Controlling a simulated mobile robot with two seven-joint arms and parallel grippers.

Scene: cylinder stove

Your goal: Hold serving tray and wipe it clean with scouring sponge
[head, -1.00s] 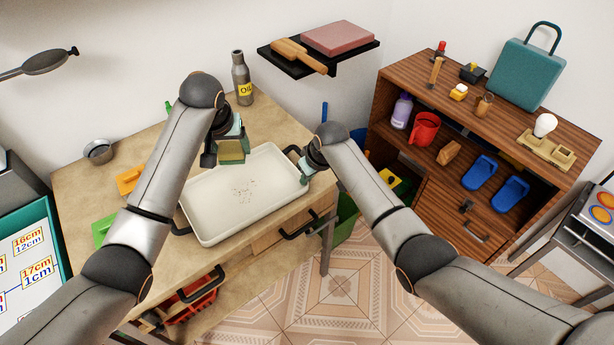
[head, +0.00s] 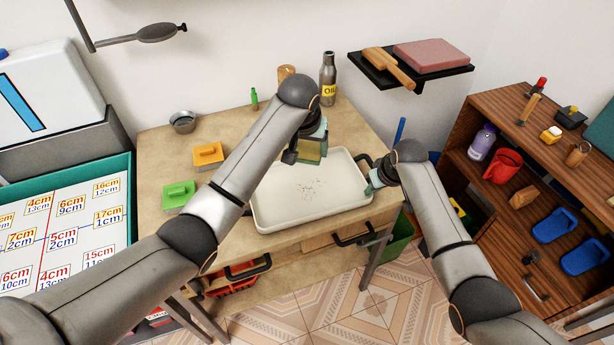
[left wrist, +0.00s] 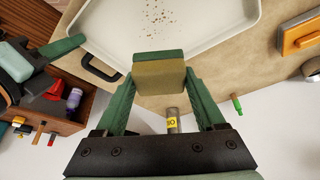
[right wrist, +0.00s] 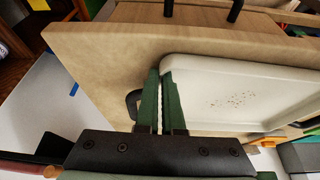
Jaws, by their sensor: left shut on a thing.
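The white serving tray (head: 278,213) lies on the wooden table with dark specks (head: 311,190) on its middle. The specks also show in the left wrist view (left wrist: 156,18) and right wrist view (right wrist: 232,99). My left gripper (head: 313,138) is shut on the scouring sponge (head: 310,151), over the tray's far edge. In the left wrist view the sponge (left wrist: 159,78) has a tan face and a green layer. My right gripper (head: 377,179) is at the tray's right end. In the right wrist view its fingers (right wrist: 161,78) close on the tray's rim (right wrist: 205,62), beside a black handle (right wrist: 132,103).
An oil bottle (head: 328,80) stands at the table's back. A metal bowl (head: 183,122), an orange block (head: 208,155) and a green block (head: 178,194) sit left of the tray. A wall shelf (head: 412,72) hangs above right. A brown cabinet (head: 480,125) stands right.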

